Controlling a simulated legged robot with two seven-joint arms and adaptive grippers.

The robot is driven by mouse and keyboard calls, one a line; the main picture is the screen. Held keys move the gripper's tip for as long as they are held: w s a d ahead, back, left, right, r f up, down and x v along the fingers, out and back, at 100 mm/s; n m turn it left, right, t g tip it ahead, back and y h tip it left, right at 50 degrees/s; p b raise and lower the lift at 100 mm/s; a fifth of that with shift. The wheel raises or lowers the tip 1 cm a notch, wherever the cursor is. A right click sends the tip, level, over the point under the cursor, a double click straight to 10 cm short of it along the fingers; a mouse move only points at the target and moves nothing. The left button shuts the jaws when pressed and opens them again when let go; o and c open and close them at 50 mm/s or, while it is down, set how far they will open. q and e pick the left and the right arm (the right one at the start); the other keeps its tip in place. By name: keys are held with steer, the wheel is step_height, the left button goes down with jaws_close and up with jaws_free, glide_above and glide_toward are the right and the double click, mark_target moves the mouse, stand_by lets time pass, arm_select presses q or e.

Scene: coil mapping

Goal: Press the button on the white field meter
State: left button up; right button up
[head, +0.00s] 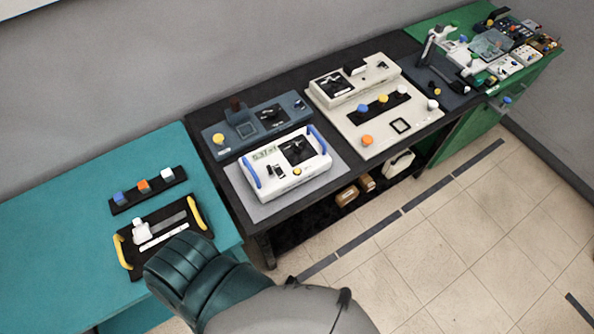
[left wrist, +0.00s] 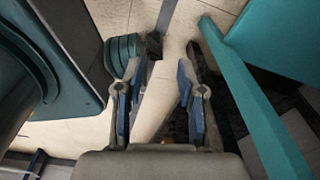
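The white field meter (head: 287,182) lies on a grey mat on the black table in the head view. It has blue handles at both ends, a small display at upper left, and a dark dial area at upper right. A round yellow button (head: 297,171) sits on its front part. Nothing covers the meter. My left gripper (left wrist: 160,75) shows in the left wrist view, fingers apart and empty, above floor tiles and beside a teal table edge. Neither gripper shows in the head view, and the right gripper is in no view.
The black table (head: 190,122) also bears a blue-grey device (head: 215,143) behind the meter and a cream panel (head: 372,140) to its right. A teal table (head: 50,235) on the left holds a black tray with yellow handles. A green table (head: 460,135) stands far right. Tiled floor lies in front.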

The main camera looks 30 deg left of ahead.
arm_select(q)
jaws_close()
stand_by(1.3)
